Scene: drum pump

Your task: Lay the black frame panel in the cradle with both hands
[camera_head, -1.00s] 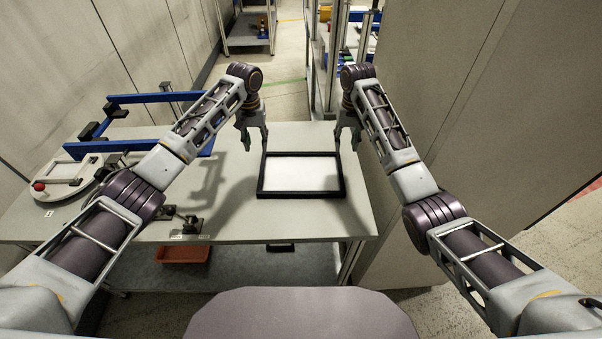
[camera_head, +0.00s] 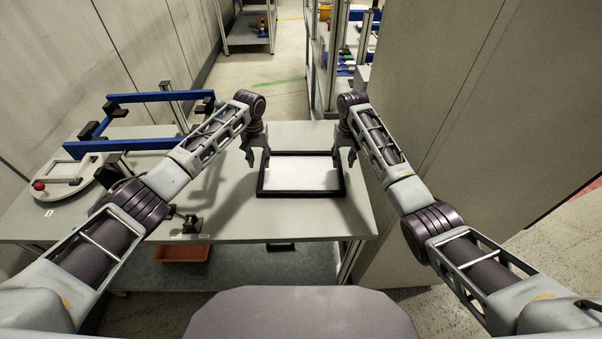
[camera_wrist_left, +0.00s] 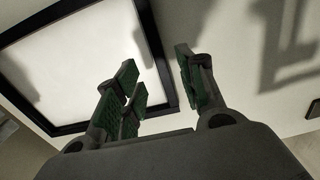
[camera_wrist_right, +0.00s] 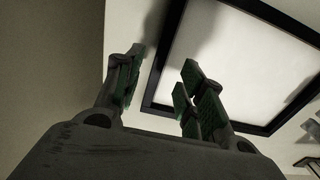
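The black frame panel (camera_head: 300,193), a black rim around a white sheet, lies flat on the grey table. My left gripper (camera_head: 257,160) is open above the panel's left side; in the left wrist view its fingers (camera_wrist_left: 160,85) stand apart with the black rim (camera_wrist_left: 150,45) between and below them. My right gripper (camera_head: 344,161) is open at the panel's right side; in the right wrist view its fingers (camera_wrist_right: 165,85) straddle the rim (camera_wrist_right: 165,60) from above. Neither gripper visibly touches the panel. The cradle is probably the blue-railed fixture (camera_head: 150,97) on the left of the table.
A white round-ended plate (camera_head: 72,178) with a red knob (camera_head: 38,185) lies at the table's left. Small dark clamps (camera_head: 192,222) stand near the front edge. An orange bin (camera_head: 182,253) sits on the lower shelf. A tall grey wall (camera_head: 450,100) stands close on the right.

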